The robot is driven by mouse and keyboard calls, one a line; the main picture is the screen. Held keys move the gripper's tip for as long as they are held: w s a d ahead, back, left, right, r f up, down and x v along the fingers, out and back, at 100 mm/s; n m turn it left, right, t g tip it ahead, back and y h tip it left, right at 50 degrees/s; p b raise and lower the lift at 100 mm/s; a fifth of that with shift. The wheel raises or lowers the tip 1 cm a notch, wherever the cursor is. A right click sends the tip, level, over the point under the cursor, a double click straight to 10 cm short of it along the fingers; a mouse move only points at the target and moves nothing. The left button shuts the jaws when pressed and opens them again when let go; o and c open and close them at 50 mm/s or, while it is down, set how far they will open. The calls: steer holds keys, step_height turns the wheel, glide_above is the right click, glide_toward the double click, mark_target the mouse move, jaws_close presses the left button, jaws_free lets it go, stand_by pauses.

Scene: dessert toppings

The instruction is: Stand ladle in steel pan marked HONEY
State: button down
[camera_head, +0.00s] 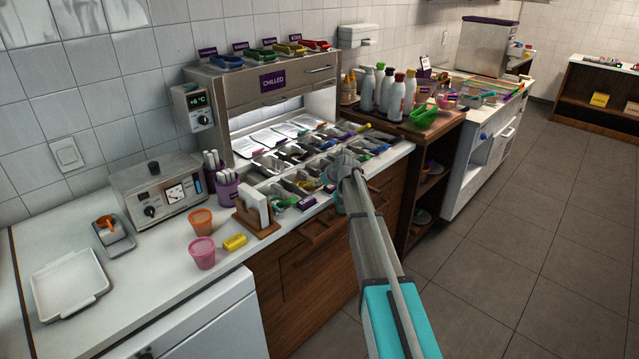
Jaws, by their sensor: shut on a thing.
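My arm reaches from the bottom right to the chilled topping counter. My gripper (343,170) is at the front right edge of the pan rows, small and seen from behind. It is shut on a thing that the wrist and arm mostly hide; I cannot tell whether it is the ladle. Several steel pans (268,165) sit in rows in the counter, with coloured handles and toppings among them. Their labels are too small to read, so I cannot tell which is marked HONEY. Whether the held thing touches a pan is not visible.
The chilled cabinet (275,82) rises behind the pans, with coloured scoops on top. A wooden napkin holder (257,218), an orange cup (201,221) and a pink cup (202,253) stand left. Bottles (397,97) crowd the right. The floor (520,220) is clear.

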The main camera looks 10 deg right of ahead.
steer(key=shift+f+b, duration=0.45)
stand_by(0.9)
steer(key=shift+c, duration=1.7)
jaws_free()
steer(key=o, duration=0.3)
steer(key=shift+o, duration=0.2)
steer(key=shift+w+r, duration=0.1)
steer(key=shift+r, duration=0.05)
steer(key=shift+r+p, duration=3.9)
steer(key=shift+p, duration=0.15)
